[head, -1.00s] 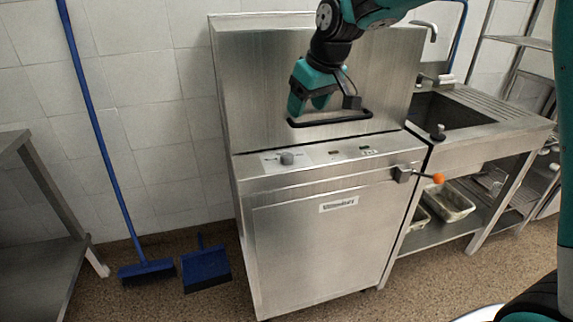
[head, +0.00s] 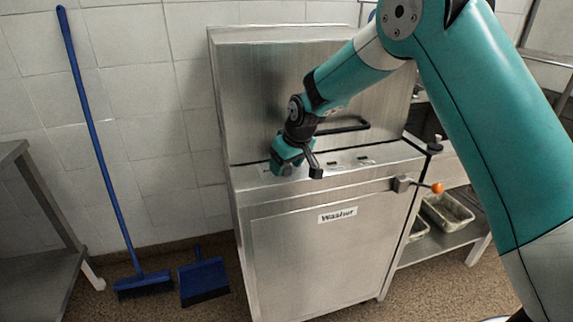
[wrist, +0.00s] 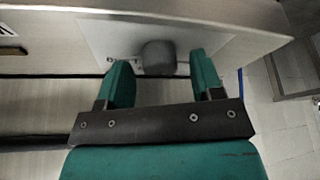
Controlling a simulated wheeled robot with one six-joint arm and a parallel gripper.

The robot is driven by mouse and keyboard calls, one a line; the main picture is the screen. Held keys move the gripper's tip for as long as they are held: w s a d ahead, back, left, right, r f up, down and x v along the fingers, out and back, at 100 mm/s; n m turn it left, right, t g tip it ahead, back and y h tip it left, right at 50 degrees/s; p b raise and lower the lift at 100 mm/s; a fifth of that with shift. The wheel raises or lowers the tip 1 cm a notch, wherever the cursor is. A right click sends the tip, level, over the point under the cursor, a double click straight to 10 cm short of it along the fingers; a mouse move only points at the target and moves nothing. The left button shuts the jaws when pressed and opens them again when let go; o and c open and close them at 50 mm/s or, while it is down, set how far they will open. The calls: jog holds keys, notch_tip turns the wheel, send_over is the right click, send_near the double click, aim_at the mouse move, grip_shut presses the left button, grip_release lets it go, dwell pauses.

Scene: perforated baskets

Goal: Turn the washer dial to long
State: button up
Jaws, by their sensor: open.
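The washer (head: 310,250) is a steel cabinet with a "Washer" label on its front. Its dial (wrist: 158,58) is a grey round knob on a pale panel, seen in the wrist view between the tips of my two teal fingers. My gripper (wrist: 160,75) is open, one finger on each side of the dial, with small gaps to it. In the head view my gripper (head: 284,169) is down at the left of the control panel and hides the dial. Small dark lettering shows left of the dial in the wrist view, too small to read.
A black handle bar (head: 348,125) crosses the washer's upper panel close to my wrist. A lever with an orange knob (head: 437,188) sticks out at the right. A blue broom (head: 143,284) and dustpan (head: 204,280) are on the left, and a sink unit with bins (head: 447,212) is on the right.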

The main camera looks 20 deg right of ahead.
jog(key=shift+w+f, duration=0.1)
jog(key=shift+f, duration=0.15)
jog(key=c, duration=0.9)
